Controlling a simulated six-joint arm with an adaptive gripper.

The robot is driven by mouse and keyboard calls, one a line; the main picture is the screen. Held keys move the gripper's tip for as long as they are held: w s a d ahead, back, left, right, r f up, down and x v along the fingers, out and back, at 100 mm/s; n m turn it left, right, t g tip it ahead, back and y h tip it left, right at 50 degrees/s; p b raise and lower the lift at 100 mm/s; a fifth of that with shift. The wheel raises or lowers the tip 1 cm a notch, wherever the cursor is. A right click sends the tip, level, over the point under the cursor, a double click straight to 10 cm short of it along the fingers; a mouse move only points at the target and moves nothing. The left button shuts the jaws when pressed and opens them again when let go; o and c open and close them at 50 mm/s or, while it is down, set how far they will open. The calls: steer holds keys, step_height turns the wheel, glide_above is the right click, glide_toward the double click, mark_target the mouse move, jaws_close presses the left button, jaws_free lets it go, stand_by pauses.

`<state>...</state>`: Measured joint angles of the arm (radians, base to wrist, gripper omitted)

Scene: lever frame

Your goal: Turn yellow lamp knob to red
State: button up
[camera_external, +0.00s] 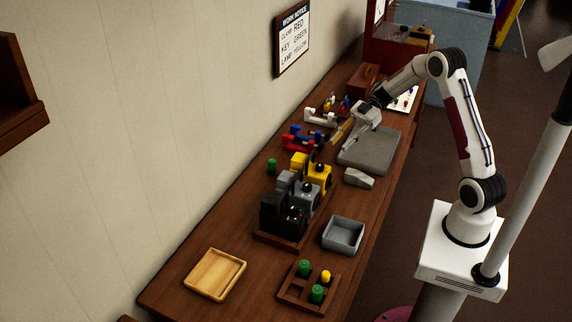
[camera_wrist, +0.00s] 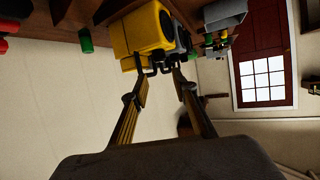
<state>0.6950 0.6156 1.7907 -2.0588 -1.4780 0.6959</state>
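The yellow lamp unit (camera_external: 318,178) is a blocky yellow housing with a dark round top part, standing in a row behind a grey unit and a black unit. It also shows at the top of the wrist view (camera_wrist: 140,32), with a dark round face. I cannot make out its knob or any red mark. My gripper (camera_external: 338,133) is over the table, farther back than the yellow unit and apart from it. In the wrist view its two fingers (camera_wrist: 165,68) have a gap between them, and nothing is held.
A grey unit (camera_external: 307,196) and a black unit (camera_external: 283,217) stand in the row. Red-blue (camera_external: 299,140) and white (camera_external: 321,115) fixtures are near the wall. A grey plate (camera_external: 372,153), grey bin (camera_external: 343,235) and wooden tray (camera_external: 215,274) lie around. A notice (camera_external: 292,38) reads "LAMP YELLOW".

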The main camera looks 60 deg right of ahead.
steer(key=m+t+h, duration=0.4)
steer(key=m+t, duration=0.1)
steer(key=m, duration=0.1)
glide_toward(321, 164)
steer(key=shift+x, duration=1.2)
steer(key=shift+f, duration=0.15)
steer(key=shift+a, duration=0.1)
steer(key=shift+x, duration=3.85)
steer(key=shift+w, duration=0.1)
